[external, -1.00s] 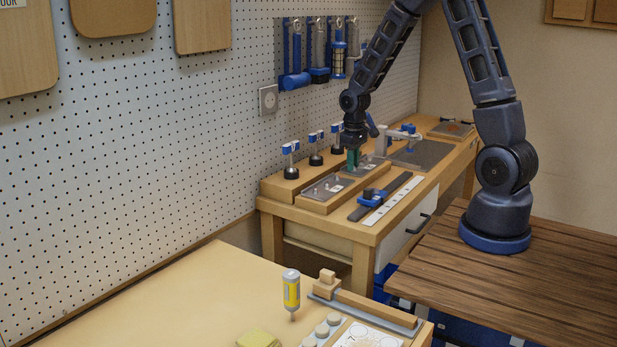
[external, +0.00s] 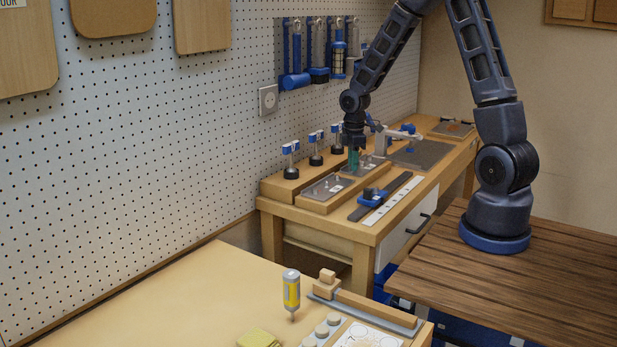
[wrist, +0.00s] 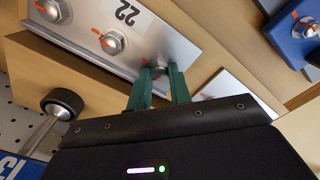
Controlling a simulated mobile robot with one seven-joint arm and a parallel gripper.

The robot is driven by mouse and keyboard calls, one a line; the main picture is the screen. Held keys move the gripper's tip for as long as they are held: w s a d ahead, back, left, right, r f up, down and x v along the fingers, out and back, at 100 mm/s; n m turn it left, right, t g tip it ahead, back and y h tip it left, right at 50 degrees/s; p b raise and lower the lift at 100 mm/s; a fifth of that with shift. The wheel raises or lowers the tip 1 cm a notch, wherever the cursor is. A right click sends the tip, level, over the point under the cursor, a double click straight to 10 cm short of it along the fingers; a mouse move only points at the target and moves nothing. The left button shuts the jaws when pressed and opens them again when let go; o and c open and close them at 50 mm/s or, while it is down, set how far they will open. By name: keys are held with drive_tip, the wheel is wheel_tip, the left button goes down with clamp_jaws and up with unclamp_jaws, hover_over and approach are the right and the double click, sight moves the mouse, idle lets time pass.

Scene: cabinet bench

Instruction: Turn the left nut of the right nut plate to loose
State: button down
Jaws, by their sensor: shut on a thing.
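The right nut plate (wrist: 165,42) is a grey metal plate with a "22" label, set on a wooden block. It also shows in the external view (external: 374,163). Its left nut (wrist: 158,68) is at the plate end beside the other plate. My gripper (wrist: 157,78) points down with its green fingers shut on this nut, one on each side. It also shows in the external view (external: 354,160). The fingers partly hide the nut, and its mark cannot be read clearly. The middle nut (wrist: 112,43) and the far nut (wrist: 48,9) carry red marks.
The left nut plate (external: 325,187) lies just beside. Several black-based tools with blue tops (external: 290,160) stand along the wall side. A blue clamp (external: 371,197) sits on a dark bar in front, beside a pale strip (external: 393,200).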

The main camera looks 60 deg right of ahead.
drive_tip(key=shift+n, duration=0.4)
drive_tip(key=c, duration=1.5)
unclamp_jaws()
